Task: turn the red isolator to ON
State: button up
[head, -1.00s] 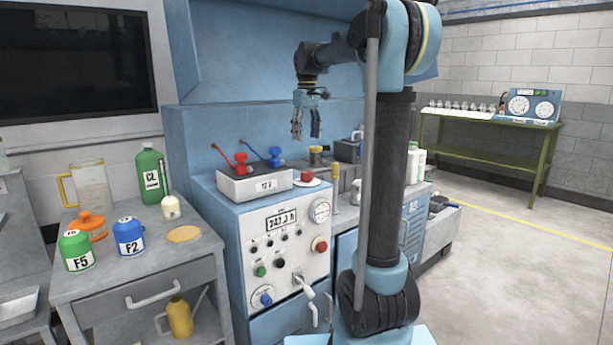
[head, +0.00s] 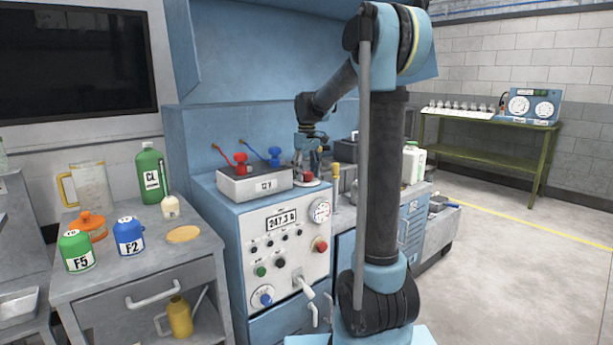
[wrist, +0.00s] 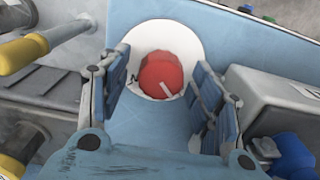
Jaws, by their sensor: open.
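The red isolator is a round red knob (wrist: 162,72) with a white pointer line, set on a white round plate (wrist: 190,42) on top of the blue cabinet. In the head view the knob (head: 308,177) shows just below my gripper. My gripper (head: 308,165) is pointed down over it. In the wrist view the open fingers of my gripper (wrist: 166,95) stand on either side of the knob, with gaps between them and it. The pointer line slants toward the lower right in the wrist view. I cannot read any ON or OFF marks.
A grey 12 V battery (head: 254,184) with red and blue clamps stands close left of the knob. A yellow-handled tool (head: 336,172) stands close on the right.

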jog(key=shift+f, duration=0.25)
jog(key=c, duration=1.1)
jog(key=shift+o, duration=0.2)
